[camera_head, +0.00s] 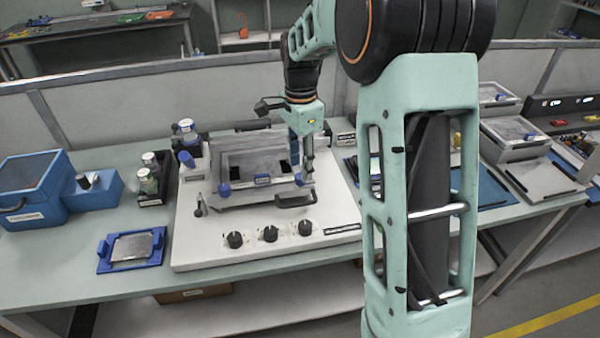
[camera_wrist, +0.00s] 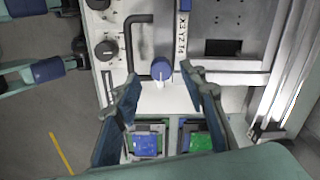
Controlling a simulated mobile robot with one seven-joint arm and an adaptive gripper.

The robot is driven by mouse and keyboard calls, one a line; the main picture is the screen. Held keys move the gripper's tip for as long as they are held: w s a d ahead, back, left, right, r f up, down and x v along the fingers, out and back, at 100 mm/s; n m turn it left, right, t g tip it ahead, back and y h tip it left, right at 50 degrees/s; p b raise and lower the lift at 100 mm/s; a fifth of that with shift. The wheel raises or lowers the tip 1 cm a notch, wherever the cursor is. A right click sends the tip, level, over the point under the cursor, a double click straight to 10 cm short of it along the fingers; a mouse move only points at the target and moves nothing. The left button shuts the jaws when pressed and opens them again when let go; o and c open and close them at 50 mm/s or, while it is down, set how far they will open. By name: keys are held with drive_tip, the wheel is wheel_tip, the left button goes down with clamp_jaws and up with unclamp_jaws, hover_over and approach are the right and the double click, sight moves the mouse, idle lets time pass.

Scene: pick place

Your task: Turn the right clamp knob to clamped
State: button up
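The right clamp knob (camera_head: 299,179) is blue and sits at the right front corner of the framed fixture (camera_head: 215,200) on the white machine. In the wrist view the blue knob (camera_wrist: 161,67) shows from above, with a pale pointer mark on it. My gripper (camera_head: 302,172) is pointed down just above this knob. In the wrist view my gripper (camera_wrist: 161,76) is open, with one finger on each side of the knob. Contact cannot be told.
Black dials (camera_head: 270,234) line the machine's front. A black handle (camera_wrist: 140,45) runs close to the knob. Bottles (camera_head: 149,175) and a blue box (camera_head: 35,190) stand left. Two slots with blue and green cards (camera_wrist: 145,143) lie below the knob in the wrist view.

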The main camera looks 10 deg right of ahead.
sight(300, 175)
drive_tip(key=shift+f, duration=1.7)
clamp_jaws()
